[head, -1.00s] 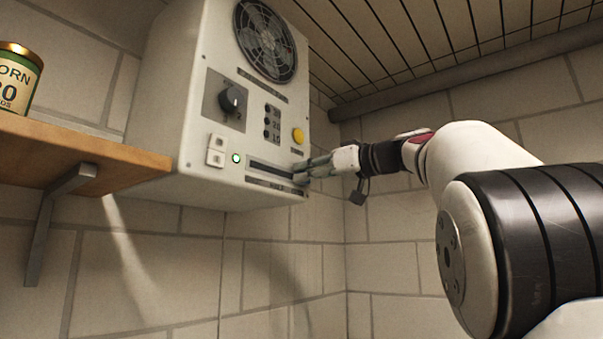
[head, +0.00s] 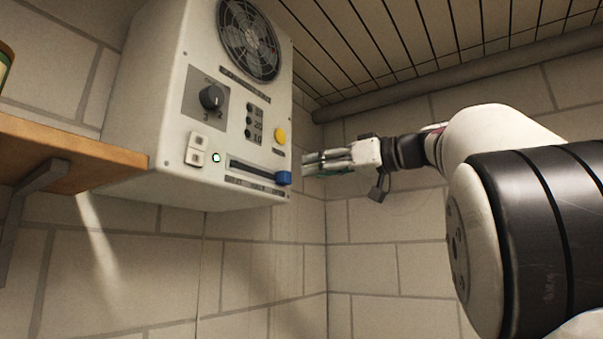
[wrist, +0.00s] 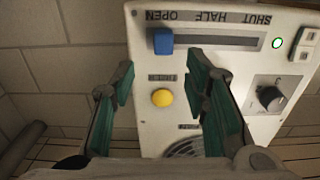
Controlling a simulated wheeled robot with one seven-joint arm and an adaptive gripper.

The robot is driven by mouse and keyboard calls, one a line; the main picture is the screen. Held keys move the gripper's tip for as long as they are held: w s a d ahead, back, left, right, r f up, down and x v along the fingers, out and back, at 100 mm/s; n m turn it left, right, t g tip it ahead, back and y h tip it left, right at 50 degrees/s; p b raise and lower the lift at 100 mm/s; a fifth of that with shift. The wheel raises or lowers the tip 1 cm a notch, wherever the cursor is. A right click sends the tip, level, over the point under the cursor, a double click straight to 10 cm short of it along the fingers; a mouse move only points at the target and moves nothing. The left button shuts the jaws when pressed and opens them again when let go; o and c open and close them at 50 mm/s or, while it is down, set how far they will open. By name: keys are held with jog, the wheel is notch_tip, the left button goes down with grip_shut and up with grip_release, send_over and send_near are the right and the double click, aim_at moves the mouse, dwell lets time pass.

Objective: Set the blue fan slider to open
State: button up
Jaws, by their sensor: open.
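The blue fan slider (head: 283,178) sits at the right end of its dark slot on the white control box (head: 150,110) in the head view. In the upside-down wrist view the blue slider (wrist: 163,41) is at the slot's left end, by the word OPEN on the label strip (wrist: 208,16). My gripper (head: 306,164) is just right of the box in the head view, apart from the slider. In the wrist view my gripper's green-padded fingers (wrist: 160,85) are spread wide and empty, with the yellow button seen between them.
The box also carries a fan grille (head: 249,40), a dial (head: 211,97), a yellow button (head: 280,135), white switches (head: 197,150) and a lit green lamp (head: 216,157). A wooden shelf (head: 70,160) is at left. There is clear wall below the box.

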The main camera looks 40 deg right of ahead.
jog(key=shift+v, duration=2.15)
